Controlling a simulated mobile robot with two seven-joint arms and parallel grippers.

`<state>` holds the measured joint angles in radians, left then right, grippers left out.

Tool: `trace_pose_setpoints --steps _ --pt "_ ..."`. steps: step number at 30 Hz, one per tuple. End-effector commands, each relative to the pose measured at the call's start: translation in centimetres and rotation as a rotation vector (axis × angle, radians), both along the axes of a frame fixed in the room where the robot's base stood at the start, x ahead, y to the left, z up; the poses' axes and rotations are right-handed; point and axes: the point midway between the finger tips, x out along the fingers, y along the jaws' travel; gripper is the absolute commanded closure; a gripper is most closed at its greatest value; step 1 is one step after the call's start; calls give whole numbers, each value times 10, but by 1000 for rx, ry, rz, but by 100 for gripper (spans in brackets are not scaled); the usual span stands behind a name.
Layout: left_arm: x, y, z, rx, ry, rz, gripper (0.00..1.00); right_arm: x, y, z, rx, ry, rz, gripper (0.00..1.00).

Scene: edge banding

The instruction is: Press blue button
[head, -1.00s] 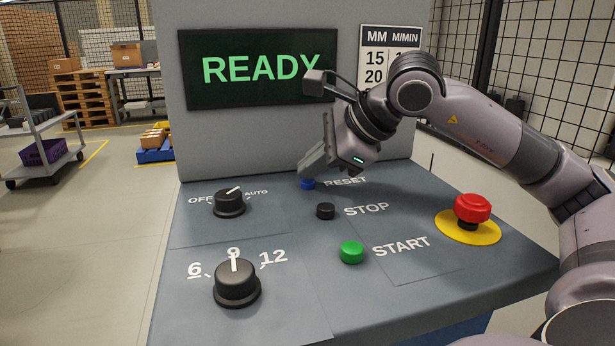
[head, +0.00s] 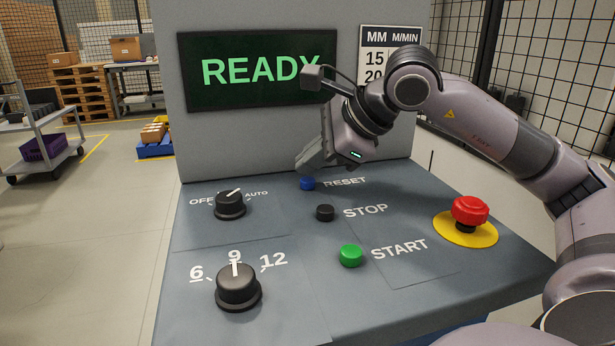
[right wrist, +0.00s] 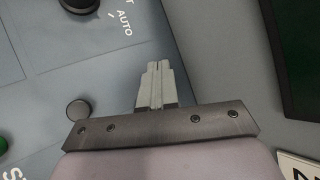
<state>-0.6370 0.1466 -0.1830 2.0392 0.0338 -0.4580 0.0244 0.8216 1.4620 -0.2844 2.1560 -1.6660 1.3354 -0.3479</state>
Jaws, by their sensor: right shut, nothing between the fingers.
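The blue button (head: 307,183) sits at the back of the sloped grey panel (head: 285,255), left of the word RESET. My right gripper (head: 299,167) is shut and empty. In the head view its fingertips are just above and slightly left of the blue button; I cannot tell exactly how large the gap is. In the right wrist view the shut fingers (right wrist: 158,66) point over the panel, and the blue button is not visible there. My left gripper is not in view.
A black STOP button (head: 325,212), a green START button (head: 351,255) and a red mushroom button (head: 469,210) are on the panel. Two black knobs, the upper (head: 230,204) and the lower (head: 238,287), stand at left. A READY screen (head: 258,70) is on the upright wall behind.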

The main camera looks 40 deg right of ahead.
Motion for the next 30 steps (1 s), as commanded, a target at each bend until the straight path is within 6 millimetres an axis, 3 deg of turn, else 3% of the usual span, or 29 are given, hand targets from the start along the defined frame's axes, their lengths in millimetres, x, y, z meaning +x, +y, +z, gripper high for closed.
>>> trace_pose_setpoints --steps 5,18,30 --pt "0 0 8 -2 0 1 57 0 0 9 -1 -2 -2 100" --pt "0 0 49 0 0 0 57 0 -1 52 -1 -2 -2 100" --pt "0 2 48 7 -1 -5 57 0 -1 52 -1 -2 -2 100"
